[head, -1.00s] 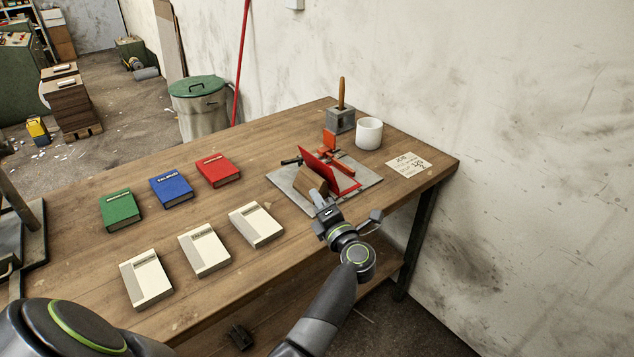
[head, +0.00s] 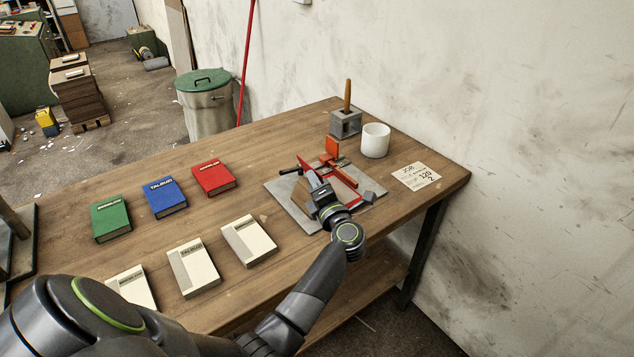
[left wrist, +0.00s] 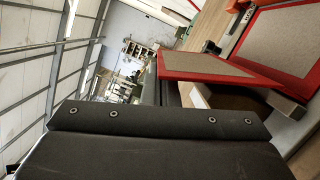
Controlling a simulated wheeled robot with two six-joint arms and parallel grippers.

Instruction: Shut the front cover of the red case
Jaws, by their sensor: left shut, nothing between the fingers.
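The red case (head: 345,178) lies open on a grey plate near the right end of the table. Its front cover (head: 305,169) stands up at a slant, partly hidden by my gripper in the head view. In the left wrist view the raised cover (left wrist: 205,66) shows a grey board panel with a red border, and a second such panel (left wrist: 284,38) lies beyond it. My left gripper (head: 317,183) is shut and empty, close beside the raised cover; I cannot tell whether it touches. My right gripper is out of view.
The grey plate (head: 290,198) carries a red clamp (head: 332,148). A white cup (head: 375,140) and a block holding a wooden-handled tool (head: 346,122) stand behind. A paper note (head: 416,177) lies right. Green (head: 111,217), blue and red books and several pale cases (head: 249,241) lie left.

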